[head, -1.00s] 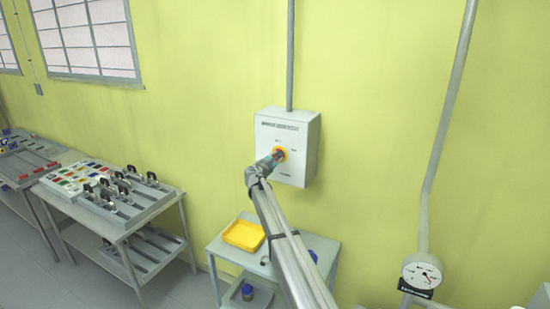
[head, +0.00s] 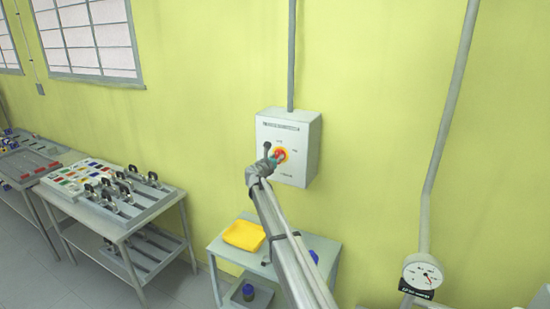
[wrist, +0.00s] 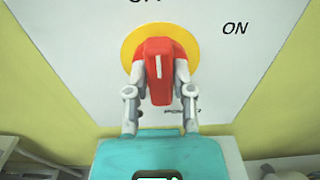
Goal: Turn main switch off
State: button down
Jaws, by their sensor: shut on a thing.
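The main switch is a red knob (wrist: 160,62) on a round yellow plate (wrist: 129,52), on the front of a pale wall box (head: 299,140). In the wrist view my gripper (wrist: 162,80) is shut on the red knob, one finger on each side. The knob's white line points up, toward a label cut off at the top edge. "ON" stands at upper right. In the head view the knob (head: 281,155) is small and partly hidden by my gripper (head: 274,160).
Below the box stands a small table (head: 222,247) with a yellow tray (head: 244,235). A bench with levers and coloured parts (head: 120,190) is at left. A pipe (head: 440,130) and a dial gauge (head: 423,274) are at right. The wall around the box is clear.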

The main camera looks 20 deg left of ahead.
jog(key=shift+w+a+r, duration=0.15)
jog(key=shift+w, duration=0.1)
jog(key=shift+c, duration=2.4)
grip_release()
jog(key=shift+s, duration=0.1)
jog(key=s, duration=1.2)
jog(key=shift+a, duration=0.35)
jog(key=shift+f, duration=0.2)
